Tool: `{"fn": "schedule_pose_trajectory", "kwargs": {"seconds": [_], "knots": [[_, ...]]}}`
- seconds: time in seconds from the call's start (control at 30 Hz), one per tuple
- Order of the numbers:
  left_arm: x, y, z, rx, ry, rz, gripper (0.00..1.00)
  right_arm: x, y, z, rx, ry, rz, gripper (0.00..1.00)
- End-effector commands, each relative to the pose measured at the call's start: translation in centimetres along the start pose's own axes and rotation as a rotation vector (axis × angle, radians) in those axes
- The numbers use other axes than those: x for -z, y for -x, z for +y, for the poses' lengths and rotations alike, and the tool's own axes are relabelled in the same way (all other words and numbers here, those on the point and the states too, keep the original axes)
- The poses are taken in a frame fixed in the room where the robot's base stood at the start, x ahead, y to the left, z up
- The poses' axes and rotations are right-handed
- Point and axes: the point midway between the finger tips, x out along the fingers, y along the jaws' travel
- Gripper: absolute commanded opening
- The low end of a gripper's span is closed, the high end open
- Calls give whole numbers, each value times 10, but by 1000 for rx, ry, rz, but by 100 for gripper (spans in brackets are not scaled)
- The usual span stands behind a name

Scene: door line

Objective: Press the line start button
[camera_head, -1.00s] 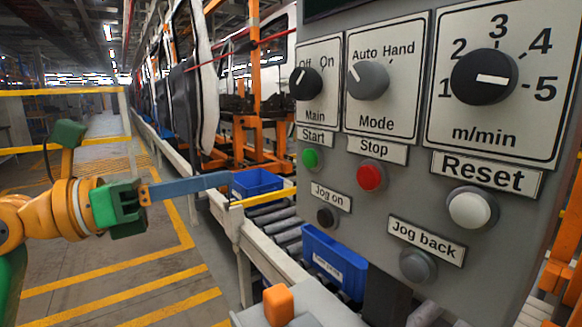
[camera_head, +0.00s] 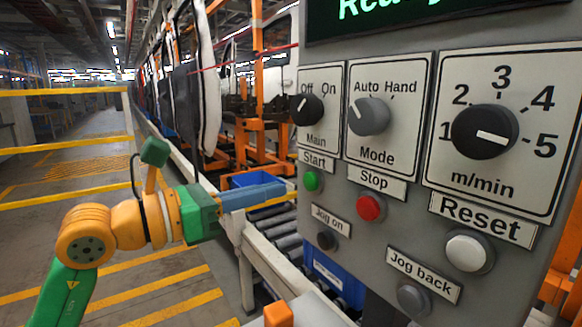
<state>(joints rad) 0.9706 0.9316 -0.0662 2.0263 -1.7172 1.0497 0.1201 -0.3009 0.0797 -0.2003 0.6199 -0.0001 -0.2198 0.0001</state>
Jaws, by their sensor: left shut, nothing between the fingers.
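The green start button (camera_head: 312,181) sits on the grey control panel (camera_head: 345,235), under the label "Start" (camera_head: 316,160). It is the leftmost button of its row. My left gripper (camera_head: 283,187) comes in from the left with its blue fingers closed and empty. Its fingertips point right at the button's height, and a small gap shows between them and the button. Depth is hard to judge, but no contact shows. My right gripper is not in view.
The red stop button (camera_head: 370,208) is right of start, and the jog on button (camera_head: 327,241) is below. Above, the main knob (camera_head: 307,109) points towards "Off" and the mode knob (camera_head: 369,116) towards "Auto". A blue crate (camera_head: 257,179) stands behind my fingers.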

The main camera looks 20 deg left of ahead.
Motion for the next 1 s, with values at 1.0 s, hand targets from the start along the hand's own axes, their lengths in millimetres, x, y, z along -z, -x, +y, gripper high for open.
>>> {"fn": "schedule_pose_trajectory", "kwargs": {"seconds": [1.0], "knots": [[0,-67,0,0,0,-3,0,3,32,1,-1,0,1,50]]}}
